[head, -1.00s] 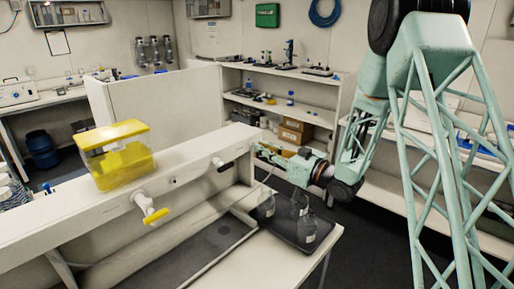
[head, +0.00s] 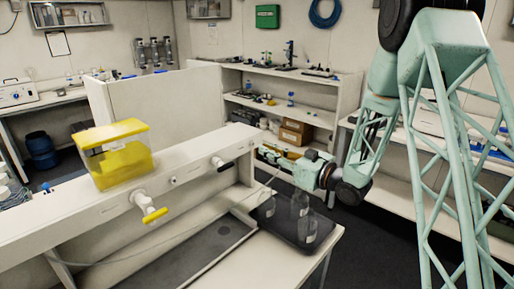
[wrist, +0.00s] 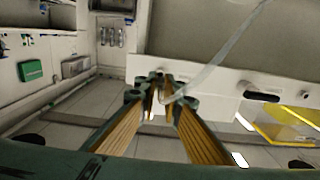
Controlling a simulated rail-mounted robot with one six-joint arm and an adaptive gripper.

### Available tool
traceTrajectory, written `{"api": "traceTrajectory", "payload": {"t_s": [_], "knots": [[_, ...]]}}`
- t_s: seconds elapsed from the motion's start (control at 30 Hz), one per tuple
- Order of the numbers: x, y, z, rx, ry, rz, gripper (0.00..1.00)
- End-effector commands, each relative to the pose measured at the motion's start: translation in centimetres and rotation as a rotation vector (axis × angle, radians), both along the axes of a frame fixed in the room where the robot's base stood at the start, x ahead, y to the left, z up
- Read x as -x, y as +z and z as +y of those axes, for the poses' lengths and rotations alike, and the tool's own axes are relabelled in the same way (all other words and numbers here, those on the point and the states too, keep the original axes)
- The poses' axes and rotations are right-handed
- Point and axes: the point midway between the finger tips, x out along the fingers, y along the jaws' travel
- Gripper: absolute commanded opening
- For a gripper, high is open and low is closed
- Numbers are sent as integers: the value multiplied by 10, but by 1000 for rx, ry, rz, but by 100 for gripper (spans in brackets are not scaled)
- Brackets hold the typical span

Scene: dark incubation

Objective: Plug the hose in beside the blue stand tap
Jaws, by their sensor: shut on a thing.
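My gripper (head: 259,151) is beyond the right end of the white bench ledge (head: 62,216), at about ledge height. In the wrist view its fingers (wrist: 160,92) are closed together at the tips on the pale, thin hose (wrist: 213,64). The hose hangs from the fingertips and, in the head view, runs down and left under the ledge (head: 128,260). Its held end is too small to make out. On the ledge front are a black-handled tap (head: 223,165) and a yellow-handled tap (head: 150,208). A small round fitting (head: 173,181) sits between them.
A yellow-lidded clear box (head: 115,155) stands on the ledge. Clear bottles (head: 300,212) stand in a dark tray (head: 284,229) below my gripper. A shelf unit (head: 340,105) stands behind. Dark floor is open to the right.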

Motion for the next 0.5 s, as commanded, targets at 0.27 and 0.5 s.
{"api": "traceTrajectory", "payload": {"t_s": [0.27, 0.5], "knots": [[4, 0, -5, 1, -1, -1, 0], [8, 0, -10, 1, 0, -1, 0]]}}
